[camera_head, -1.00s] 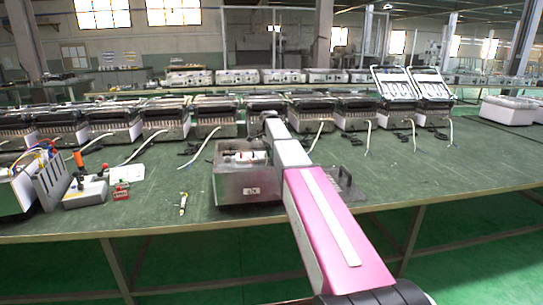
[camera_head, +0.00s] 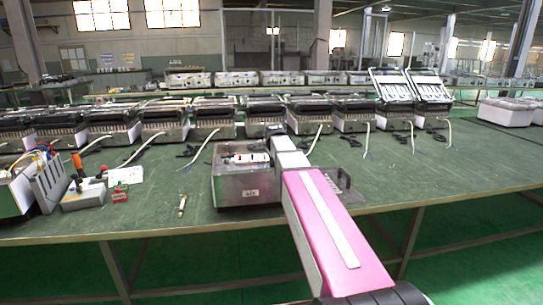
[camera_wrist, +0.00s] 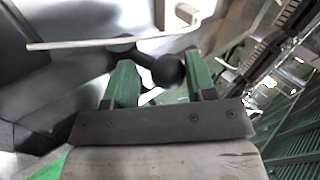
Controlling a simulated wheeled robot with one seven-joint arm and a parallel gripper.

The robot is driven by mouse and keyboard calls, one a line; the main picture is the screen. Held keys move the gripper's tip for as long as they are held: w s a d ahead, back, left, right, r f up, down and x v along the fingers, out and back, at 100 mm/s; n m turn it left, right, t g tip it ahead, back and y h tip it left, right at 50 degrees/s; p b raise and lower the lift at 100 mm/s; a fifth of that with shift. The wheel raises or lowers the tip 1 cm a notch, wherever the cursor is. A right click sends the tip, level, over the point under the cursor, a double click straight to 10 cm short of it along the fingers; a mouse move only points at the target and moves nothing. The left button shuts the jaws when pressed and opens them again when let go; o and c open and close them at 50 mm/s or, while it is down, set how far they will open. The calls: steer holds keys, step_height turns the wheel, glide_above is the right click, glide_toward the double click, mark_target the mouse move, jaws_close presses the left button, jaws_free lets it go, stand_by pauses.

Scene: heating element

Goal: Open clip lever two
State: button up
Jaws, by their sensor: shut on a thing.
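In the wrist view my gripper (camera_wrist: 160,76) has two green fingers on either side of a dark rounded knob (camera_wrist: 168,71), and it is shut on this knob. The knob seems to sit on a dark stem. I cannot tell for certain which clip lever it belongs to. A thin pale metal rod (camera_wrist: 110,43) runs across just beyond the fingertips. In the head view the metal box (camera_head: 245,188) stands near the table's front edge, with a white and red clip part (camera_head: 245,158) on top. My arm hides the gripper and the box's right side there.
A grey controller (camera_head: 84,195) with an orange-handled part, a small red block (camera_head: 119,195) and a slim tool (camera_head: 182,205) lie left of the box. Several grill-like units line the back of the green table (camera_head: 420,185).

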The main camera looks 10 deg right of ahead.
steer(key=shift+w+t, duration=0.1)
steer(key=shift+t, duration=0.4)
steer(key=o, duration=1.2)
steer(key=v, duration=1.1)
steer(key=shift+w, duration=0.1)
